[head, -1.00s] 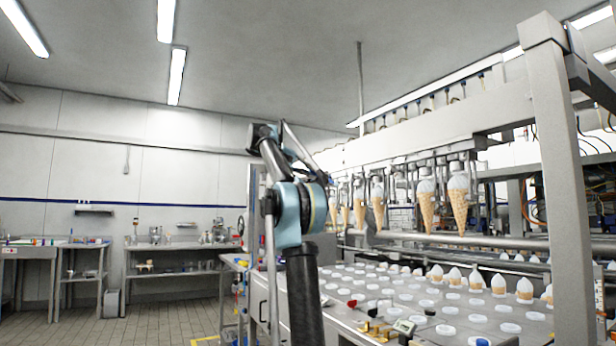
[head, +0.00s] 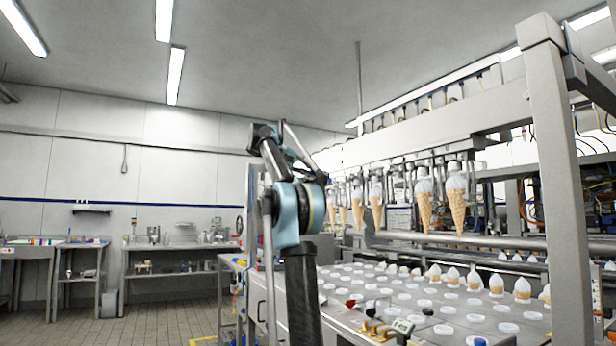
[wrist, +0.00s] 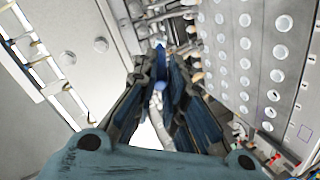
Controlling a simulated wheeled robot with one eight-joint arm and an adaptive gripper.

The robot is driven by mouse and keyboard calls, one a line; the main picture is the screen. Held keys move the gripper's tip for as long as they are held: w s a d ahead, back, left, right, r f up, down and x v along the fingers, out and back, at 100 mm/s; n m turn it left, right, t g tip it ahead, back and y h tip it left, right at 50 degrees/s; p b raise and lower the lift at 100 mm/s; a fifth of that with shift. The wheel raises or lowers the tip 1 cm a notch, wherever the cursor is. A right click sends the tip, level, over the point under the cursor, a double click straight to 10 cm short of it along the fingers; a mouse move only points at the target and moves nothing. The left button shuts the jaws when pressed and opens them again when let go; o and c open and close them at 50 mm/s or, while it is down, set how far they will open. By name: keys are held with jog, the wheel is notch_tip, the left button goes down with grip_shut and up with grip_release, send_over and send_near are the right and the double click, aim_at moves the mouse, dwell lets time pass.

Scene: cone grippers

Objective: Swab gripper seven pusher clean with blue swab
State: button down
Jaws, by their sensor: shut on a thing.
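In the wrist view, my gripper (wrist: 160,92) is shut on a small blue thing (wrist: 161,76), which looks like the blue swab; its tip is partly hidden and blurred by the fingers. In the head view, my arm stands left of the cone machine, and my gripper's fingers cannot be made out. A row of cone grippers (head: 455,166) hangs under the machine's beam, several holding ice cream cones (head: 457,203) point down. I cannot tell which one is number seven, and no pusher shows clearly.
A plate with rows of round pockets (head: 446,330) lies below the hanging cones, with several upright cones (head: 474,279) at its back. A thick grey post (head: 562,180) stands at the right. Steel benches (head: 170,249) line the far wall. Floor at the left is clear.

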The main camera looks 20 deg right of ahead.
jog(key=shift+d, duration=0.25)
